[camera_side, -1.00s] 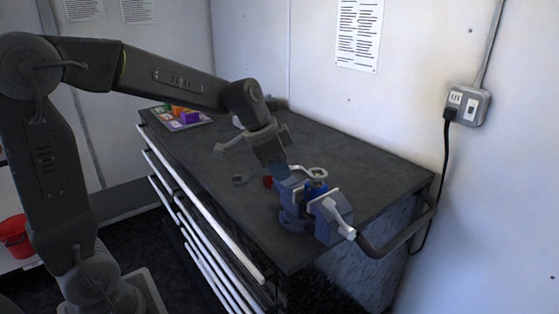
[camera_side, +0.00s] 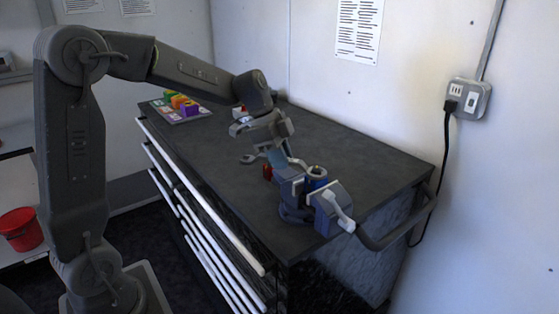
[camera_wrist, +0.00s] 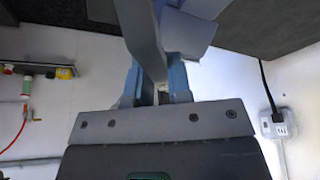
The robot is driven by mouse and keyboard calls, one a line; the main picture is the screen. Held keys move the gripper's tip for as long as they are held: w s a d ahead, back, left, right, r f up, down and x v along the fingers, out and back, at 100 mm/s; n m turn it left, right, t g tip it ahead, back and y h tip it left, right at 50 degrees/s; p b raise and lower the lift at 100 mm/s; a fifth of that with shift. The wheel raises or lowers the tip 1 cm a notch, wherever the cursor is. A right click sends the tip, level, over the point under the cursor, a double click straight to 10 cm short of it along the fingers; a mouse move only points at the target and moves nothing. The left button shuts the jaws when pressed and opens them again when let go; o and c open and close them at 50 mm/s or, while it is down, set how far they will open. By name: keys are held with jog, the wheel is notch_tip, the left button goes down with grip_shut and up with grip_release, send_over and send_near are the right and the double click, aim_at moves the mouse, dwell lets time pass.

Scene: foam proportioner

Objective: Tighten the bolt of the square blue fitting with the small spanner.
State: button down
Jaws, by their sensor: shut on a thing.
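The square blue fitting (camera_side: 316,184) is clamped upright between the jaws of a grey-blue vise (camera_side: 295,204) near the bench's front right corner. Its round top shows above the jaws; the bolt is too small to make out. My gripper (camera_side: 278,157) is shut on a grey spanner (camera_side: 248,159) just behind and left of the vise. One spanner end sticks out to the left; the other reaches right toward the fitting's top. I cannot tell whether it is around the bolt. In the wrist view the spanner shaft (camera_wrist: 143,35) runs between my blue fingertips, hiding much beyond.
A tray (camera_side: 184,119) with coloured pieces lies at the bench's far left. A small red item (camera_side: 267,172) is beside the vise. The bench's handle rail (camera_side: 390,236) curves at the right. The dark bench top (camera_side: 345,145) behind the vise is clear.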

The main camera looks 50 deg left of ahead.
jog(key=w+m, duration=0.1)
jog(key=m, duration=0.1)
jog(key=w+a+m+g+h, duration=0.1)
jog(key=w+m, duration=0.1)
jog(key=shift+w+a+m+g, duration=0.15)
jog(key=shift+m+g, duration=0.15)
jog(key=w+m+g, duration=0.1)
jog(key=m, duration=0.1)
jog(key=w+m, duration=0.2)
jog(key=shift+w+m+g, duration=0.1)
jog(key=shift+m+g, duration=0.2)
jog(key=shift+g, duration=0.1)
jog(key=shift+s+r+n+t, duration=0.15)
jog(key=shift+s+n+t, duration=0.25)
jog(key=shift+s+n, duration=0.45)
jog(key=shift+w+r, duration=0.15)
jog(key=shift+r, duration=2.7)
jog(key=shift+a, duration=0.1)
